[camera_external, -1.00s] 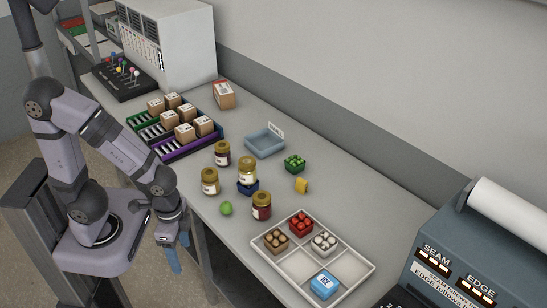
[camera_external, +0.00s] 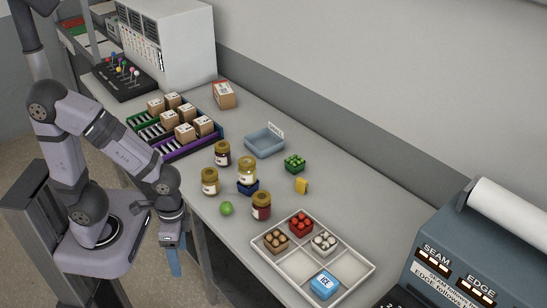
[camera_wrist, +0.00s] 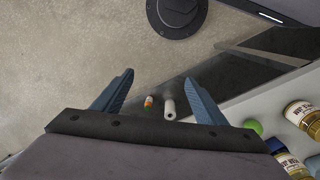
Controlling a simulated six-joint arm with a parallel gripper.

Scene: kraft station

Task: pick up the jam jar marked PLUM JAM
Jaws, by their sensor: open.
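Several gold-lidded jars stand in a group on the bench: a dark one (camera_external: 222,154) at the back, a tan one (camera_external: 210,182) at the left, a pale one (camera_external: 247,171) on a small blue box (camera_external: 248,188), and a dark red one (camera_external: 261,206) in front. Their labels are too small to read, so I cannot tell which is PLUM JAM. Two jars show at the right edge of the wrist view, an upper one (camera_wrist: 302,114) and a lower one (camera_wrist: 292,166). My gripper (camera_external: 174,268) hangs off the bench's front edge, away from the jars. Its fingers (camera_wrist: 158,77) are apart and empty.
A green ball (camera_external: 226,208) lies near the front edge between jars. A divided tray (camera_external: 297,267) holds small boxes on the right. A blue-grey bin (camera_external: 265,143), a green box (camera_external: 295,163) and a yellow object (camera_external: 301,185) stand behind. Racks of cartons (camera_external: 184,131) lie left.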

